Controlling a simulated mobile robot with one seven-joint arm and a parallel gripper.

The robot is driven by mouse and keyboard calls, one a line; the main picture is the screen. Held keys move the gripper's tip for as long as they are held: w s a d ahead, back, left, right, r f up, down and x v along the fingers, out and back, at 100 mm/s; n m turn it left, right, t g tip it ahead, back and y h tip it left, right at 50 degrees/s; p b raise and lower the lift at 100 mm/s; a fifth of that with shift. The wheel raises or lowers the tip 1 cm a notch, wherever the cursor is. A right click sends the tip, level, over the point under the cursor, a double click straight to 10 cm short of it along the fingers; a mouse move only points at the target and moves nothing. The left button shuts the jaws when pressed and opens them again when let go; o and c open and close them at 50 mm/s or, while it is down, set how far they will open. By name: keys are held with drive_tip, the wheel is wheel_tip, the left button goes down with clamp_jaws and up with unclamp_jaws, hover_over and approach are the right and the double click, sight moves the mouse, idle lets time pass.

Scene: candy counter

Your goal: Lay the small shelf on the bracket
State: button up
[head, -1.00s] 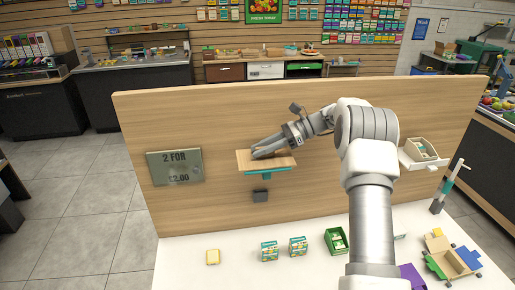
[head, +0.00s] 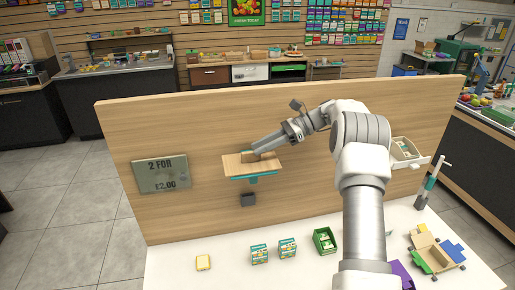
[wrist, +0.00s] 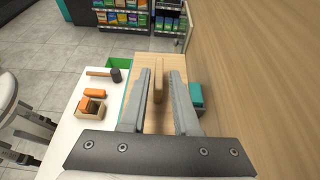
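The small shelf (head: 268,165) is a light wood board with an upright wooden piece on top. It lies level above the teal bracket (head: 256,181) on the wood panel and appears to rest on it. The shelf also shows in the wrist view (wrist: 158,120), under my fingers. My gripper (head: 247,151) is over the shelf. In the wrist view its two fingers (wrist: 159,74) are apart, with the upright piece between them and a gap on each side. A teal part (wrist: 195,94) shows beside the right finger, near the panel. The contact under the board is hidden.
A dark block (head: 248,200) is on the panel below the bracket. A price sign (head: 160,174) hangs to the left. A white bin (head: 405,150) is to the right. Small boxes (head: 259,254) and a green tray (head: 324,240) stand on the white counter (head: 220,275) below.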

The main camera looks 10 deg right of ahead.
drive_tip(key=shift+d+r, duration=0.1)
drive_tip(key=shift+d, duration=0.1)
drive_tip(key=o, duration=0.6)
drive_tip(key=shift+c, duration=0.2)
drive_tip(key=shift+d, duration=0.1)
drive_tip(key=b+v, duration=0.1)
drive_tip(key=v, duration=0.6)
